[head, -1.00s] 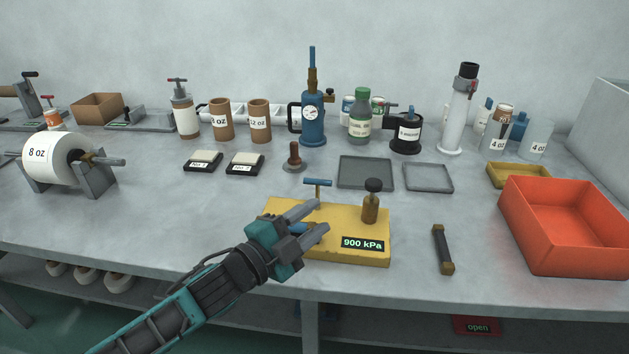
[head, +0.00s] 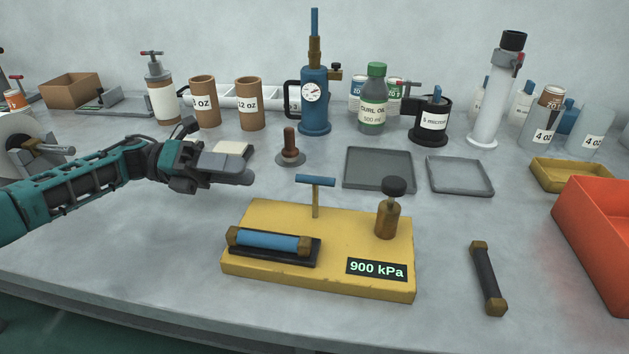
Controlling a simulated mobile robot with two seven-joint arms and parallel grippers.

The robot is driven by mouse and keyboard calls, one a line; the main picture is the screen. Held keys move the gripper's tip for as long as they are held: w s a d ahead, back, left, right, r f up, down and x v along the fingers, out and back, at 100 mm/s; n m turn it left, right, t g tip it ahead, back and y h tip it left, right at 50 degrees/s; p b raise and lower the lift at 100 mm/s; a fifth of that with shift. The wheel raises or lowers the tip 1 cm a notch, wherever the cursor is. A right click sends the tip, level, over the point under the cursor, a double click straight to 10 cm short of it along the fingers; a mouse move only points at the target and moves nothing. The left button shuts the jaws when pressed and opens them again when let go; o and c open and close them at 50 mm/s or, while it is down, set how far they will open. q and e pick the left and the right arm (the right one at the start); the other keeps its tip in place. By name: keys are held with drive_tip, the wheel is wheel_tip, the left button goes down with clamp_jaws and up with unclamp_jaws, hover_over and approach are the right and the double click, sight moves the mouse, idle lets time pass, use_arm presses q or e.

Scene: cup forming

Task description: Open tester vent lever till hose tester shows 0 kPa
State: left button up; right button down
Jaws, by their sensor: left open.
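The yellow hose tester (head: 330,282) stands on the bench at the front centre. Its display (head: 376,269) reads 900 kPa. A T-shaped lever with a blue crossbar (head: 315,181) stands upright at its back edge. A brass knob with a dark round top (head: 390,210) stands at its right. A blue hose with brass ends (head: 268,241) lies in a black cradle on its left. My left gripper (head: 250,172) is open and empty above the bench, left of the T lever and apart from it, its fingers pointing right. My right gripper is not in view.
A dark hose with brass ends (head: 488,278) lies right of the tester. Grey trays (head: 379,168), a dark stemmed piece (head: 290,148) and a blue pump with a gauge (head: 315,95) stand behind. An orange bin (head: 600,235) is at the right edge.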

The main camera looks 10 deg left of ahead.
sight(310, 176)
use_arm(q)
drive_tip(key=d, duration=0.4)
drive_tip(key=d+p, duration=0.1)
drive_tip(key=d, duration=0.8)
drive_tip(key=shift+s, duration=0.35)
drive_tip(key=shift+c, duration=0.2)
drive_tip(key=shift+a, duration=0.1)
clamp_jaws()
